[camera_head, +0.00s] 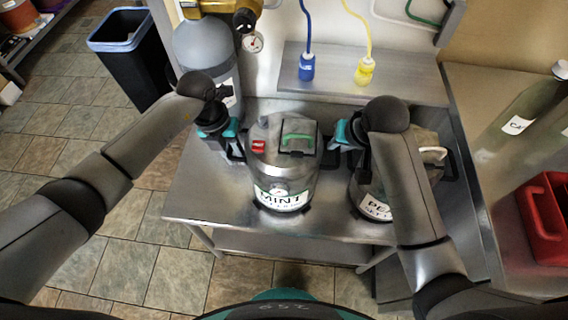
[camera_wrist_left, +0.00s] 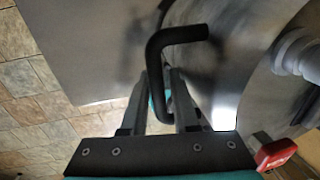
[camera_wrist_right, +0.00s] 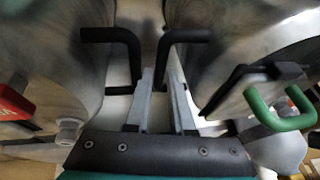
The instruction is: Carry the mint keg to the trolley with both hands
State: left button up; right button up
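The mint keg (camera_head: 282,185) is a silver drum with a MINT label, a green lid handle and a red tag. It stands upright on the steel bench. My left gripper (camera_head: 236,152) is at its left side. In the left wrist view a black side handle (camera_wrist_left: 180,35) runs between its fingers (camera_wrist_left: 160,95), with a gap visible. My right gripper (camera_head: 335,143) is at the keg's right side, fingers (camera_wrist_right: 160,85) apart around the mint keg's black handle (camera_wrist_right: 185,35); contact is unclear. The trolley is not clearly identifiable.
A second keg (camera_head: 372,205), labelled "PE…", stands close on the right, partly behind my right arm; its black handle (camera_wrist_right: 110,35) is beside my right gripper. A grey gas cylinder (camera_head: 207,55) stands behind left. A red container (camera_head: 545,220) is at right.

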pick_arm(q)
grip_shut()
pick_arm(e)
grip_shut()
dwell(0.9)
pick_arm(q)
jog(key=shift+w+r, duration=0.2)
pick_arm(e)
jog(key=shift+w+r, duration=0.1)
jog(key=shift+r, duration=0.1)
